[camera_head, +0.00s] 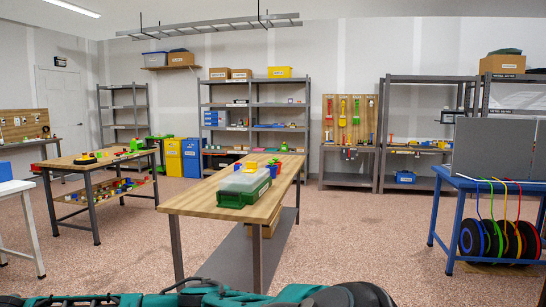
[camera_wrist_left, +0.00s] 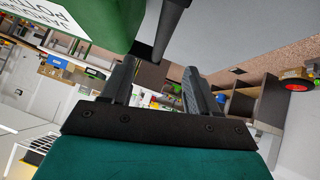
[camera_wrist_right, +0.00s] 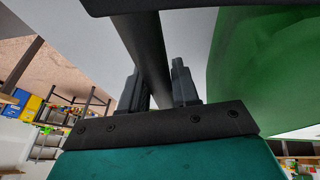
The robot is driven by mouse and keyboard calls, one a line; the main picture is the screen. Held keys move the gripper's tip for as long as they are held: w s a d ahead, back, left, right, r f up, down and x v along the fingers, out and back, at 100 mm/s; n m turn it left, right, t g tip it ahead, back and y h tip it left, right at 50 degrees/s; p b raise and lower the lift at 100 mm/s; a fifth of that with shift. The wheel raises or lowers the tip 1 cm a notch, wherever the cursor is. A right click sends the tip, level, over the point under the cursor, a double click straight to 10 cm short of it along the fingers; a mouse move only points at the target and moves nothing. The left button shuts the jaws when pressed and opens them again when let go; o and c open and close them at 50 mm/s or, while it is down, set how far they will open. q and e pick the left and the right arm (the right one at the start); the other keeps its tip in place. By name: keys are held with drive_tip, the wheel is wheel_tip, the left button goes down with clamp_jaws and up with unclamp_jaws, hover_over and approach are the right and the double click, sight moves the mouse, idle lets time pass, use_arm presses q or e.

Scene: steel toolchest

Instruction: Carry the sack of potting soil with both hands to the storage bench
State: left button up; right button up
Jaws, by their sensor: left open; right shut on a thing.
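The green sack (camera_wrist_left: 75,22) with a white label, partly readable as potting, fills the upper left of the left wrist view. It also shows at the right of the right wrist view (camera_wrist_right: 265,75). A dark bar, seemingly its handle, runs beside it in both wrist views. My left gripper (camera_wrist_left: 160,68) is open, its fingertips near the end of that bar (camera_wrist_left: 168,25). My right gripper (camera_wrist_right: 157,68) is shut on a dark bar (camera_wrist_right: 146,45) beside the sack. The head view shows neither gripper nor sack. I cannot tell which bench is the storage bench.
A wooden workbench (camera_head: 200,198) carrying a green case (camera_head: 243,188) stands ahead. Another workbench (camera_head: 75,164) is at the left, a blue table (camera_head: 470,187) with round dark discs at the right. Shelving (camera_head: 248,105) lines the back wall. Floor is clear between the benches.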

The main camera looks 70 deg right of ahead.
drive_tip(key=o, duration=0.4)
drive_tip(key=shift+w+a+r, duration=0.2)
drive_tip(key=shift+r, duration=0.25)
drive_tip(key=o, duration=0.5)
drive_tip(key=shift+s+d+f, duration=0.1)
drive_tip(key=shift+f, duration=0.15)
drive_tip(key=shift+s+d+f, duration=0.2)
drive_tip(key=shift+s+f, duration=0.05)
drive_tip(key=shift+f, duration=0.15)
drive_tip(key=v, duration=1.2)
drive_tip(key=shift+w+a+r, duration=0.15)
drive_tip(key=shift+a+r, duration=0.05)
drive_tip(key=shift+r, duration=0.15)
